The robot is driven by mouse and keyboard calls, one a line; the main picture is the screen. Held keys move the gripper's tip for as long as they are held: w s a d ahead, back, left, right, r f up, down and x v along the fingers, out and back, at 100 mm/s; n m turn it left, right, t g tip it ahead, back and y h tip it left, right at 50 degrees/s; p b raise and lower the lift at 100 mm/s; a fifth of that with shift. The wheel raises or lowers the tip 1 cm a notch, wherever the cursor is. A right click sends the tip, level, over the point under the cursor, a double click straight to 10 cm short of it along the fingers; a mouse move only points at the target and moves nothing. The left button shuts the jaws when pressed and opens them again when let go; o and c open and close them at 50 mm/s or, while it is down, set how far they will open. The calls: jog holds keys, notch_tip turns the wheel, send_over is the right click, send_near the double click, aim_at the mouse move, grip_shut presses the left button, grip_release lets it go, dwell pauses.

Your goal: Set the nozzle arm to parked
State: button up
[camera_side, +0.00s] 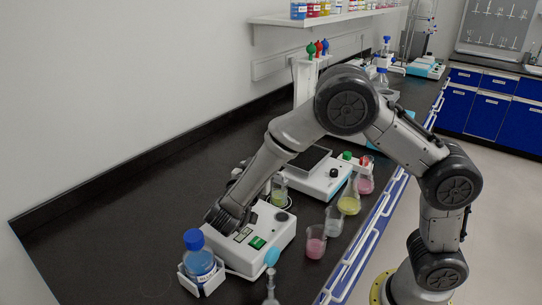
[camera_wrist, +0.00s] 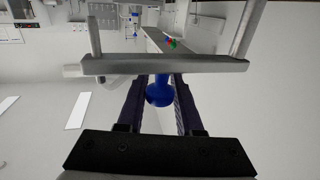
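The white distiller (camera_side: 285,238) stands on the dark bench in the side view, with a green button (camera_side: 257,242) on its sloped front and a pale blue knob (camera_side: 271,257) at its corner. My gripper (camera_side: 222,219) points down at its left end and hides that part. In the wrist view a grey bar (camera_wrist: 165,65) with an upright rod near each end crosses beyond my fingers; it looks like the nozzle arm. A blue knob (camera_wrist: 160,92) lies between the two dark fingers of my gripper (camera_wrist: 161,85). The fingers are parted; whether they touch the knob is unclear.
A blue-capped bottle (camera_side: 199,262) in a white holder stands close left of the distiller. Behind is a white scale-like device (camera_side: 320,178). Beakers and flasks (camera_side: 316,243) line the bench's right edge. The bench at far left is clear.

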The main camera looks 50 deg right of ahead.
jog(key=o, duration=0.3)
jog(key=shift+o, duration=0.2)
jog(key=v, duration=1.3)
jog(key=shift+a, duration=0.4)
jog(key=shift+f, duration=0.1)
